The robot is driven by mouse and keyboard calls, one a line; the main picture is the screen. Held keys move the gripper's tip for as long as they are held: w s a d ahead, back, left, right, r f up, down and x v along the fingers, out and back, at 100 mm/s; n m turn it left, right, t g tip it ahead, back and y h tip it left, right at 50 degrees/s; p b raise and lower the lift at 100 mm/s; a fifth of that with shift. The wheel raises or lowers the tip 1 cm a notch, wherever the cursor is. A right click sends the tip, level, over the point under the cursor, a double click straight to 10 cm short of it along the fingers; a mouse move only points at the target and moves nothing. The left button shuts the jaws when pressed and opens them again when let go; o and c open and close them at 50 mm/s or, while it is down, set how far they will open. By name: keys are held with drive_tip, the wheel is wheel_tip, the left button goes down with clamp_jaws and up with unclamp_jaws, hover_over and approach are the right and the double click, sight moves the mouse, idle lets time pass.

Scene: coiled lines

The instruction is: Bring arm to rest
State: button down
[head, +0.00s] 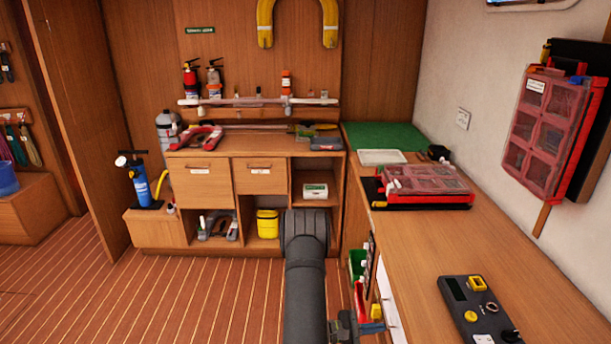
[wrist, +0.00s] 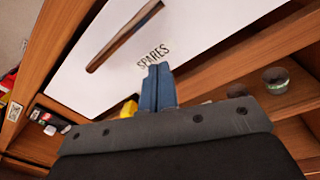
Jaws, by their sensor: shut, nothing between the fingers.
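My gripper (wrist: 159,75) shows in the wrist view with its two blue fingers pressed together and nothing between them. Its fingertips are in front of a white drawer front (wrist: 195,45) marked SPARES, which has a wooden handle (wrist: 125,37). I cannot tell whether the fingertips touch the drawer front. In the head view my gripper (head: 374,327) is low in the picture, beside the left side of the right-hand bench. My dark arm rises through the lower middle of that view and hides part of the floor and cabinet.
The wooden bench (head: 470,245) on the right carries a red-framed organiser case (head: 425,182) and a dark control box (head: 478,308). A green bin (head: 357,264) is by the bench side. A low cabinet (head: 205,187) stands at the back. The striped floor (head: 190,295) on the left is clear.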

sight(399, 341)
drive_tip(key=s+r+n, duration=0.1)
drive_tip(key=s, duration=0.1)
drive_tip(key=s+d+n+g, duration=0.1)
drive_tip(key=s, duration=0.1)
drive_tip(key=s+d+r+n, duration=0.1)
drive_tip(key=s, duration=0.1)
drive_tip(key=shift+s+d+r+g, duration=0.1)
drive_tip(key=shift+s+r+g, duration=0.05)
drive_tip(key=shift+r+g, duration=0.2)
drive_tip(key=shift+s+r+n, duration=0.1)
drive_tip(key=shift+s+n, duration=0.2)
drive_tip(key=shift+n, duration=0.2)
drive_tip(key=shift+a, duration=0.45)
drive_tip(key=shift+d, duration=0.1)
drive_tip(key=shift+d, duration=0.25)
drive_tip(key=shift+w, duration=0.35)
drive_tip(key=w+a+f+m+t, duration=0.2)
drive_tip(key=w+a+f+m, duration=0.1)
drive_tip(key=w+m, duration=0.2)
drive_tip(key=w+a+f+m+t, duration=0.2)
drive_tip(key=w+a+f+m, duration=0.1)
drive_tip(key=w, duration=0.7)
drive_tip(key=shift+w+a+m, duration=0.2)
drive_tip(key=shift+m, duration=0.7)
drive_tip(key=shift+f, duration=0.1)
